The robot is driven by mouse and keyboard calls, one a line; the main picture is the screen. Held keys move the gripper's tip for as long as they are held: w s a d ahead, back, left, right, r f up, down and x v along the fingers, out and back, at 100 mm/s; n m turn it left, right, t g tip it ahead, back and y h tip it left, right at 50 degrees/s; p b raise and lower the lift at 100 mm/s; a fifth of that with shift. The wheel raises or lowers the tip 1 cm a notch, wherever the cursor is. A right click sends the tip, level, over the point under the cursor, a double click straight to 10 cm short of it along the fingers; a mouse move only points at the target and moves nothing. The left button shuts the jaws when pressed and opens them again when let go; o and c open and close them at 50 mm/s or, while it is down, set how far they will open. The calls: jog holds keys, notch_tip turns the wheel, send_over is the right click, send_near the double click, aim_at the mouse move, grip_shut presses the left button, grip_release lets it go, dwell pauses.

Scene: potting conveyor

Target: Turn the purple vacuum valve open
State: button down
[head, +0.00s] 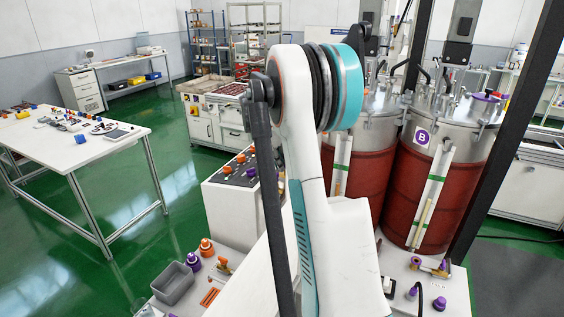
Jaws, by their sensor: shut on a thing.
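My gripper is not in view; my white and teal arm fills the middle of the head view and hides what lies behind it. Several purple parts show, and I cannot tell which is the vacuum valve. A small purple fitting (416,262) sits at the foot of the right tank. A purple part (412,292) and a purple knob (440,303) stand on the white surface at the lower right. A purple disc (487,96) lies on the right tank's lid. Whether any of these is open or shut is too small to tell.
Two tanks with red jackets stand behind my arm; the right tank (430,200) bears a purple B sign (422,137). A control panel (240,168) with orange and purple knobs is left of my arm. A grey bin (173,284) is lower left.

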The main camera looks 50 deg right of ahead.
jog(key=m, duration=0.2)
jog(key=m+g, duration=0.1)
jog(key=w+m+g+p, duration=0.1)
jog(key=m, duration=0.1)
jog(key=shift+d+r+m+y, duration=0.1)
jog(key=shift+d+m+y, duration=0.2)
jog(key=shift+d+y, duration=0.1)
jog(key=m, duration=0.2)
jog(key=m+y+p, duration=0.1)
jog(key=m+g+y, duration=0.1)
jog(key=m, duration=0.1)
jog(key=shift+w+d+m, duration=0.3)
jog(key=shift+d, duration=0.1)
jog(key=c, duration=1.7)
grip_release()
jog(key=shift+w, duration=0.1)
jog(key=v, duration=1.2)
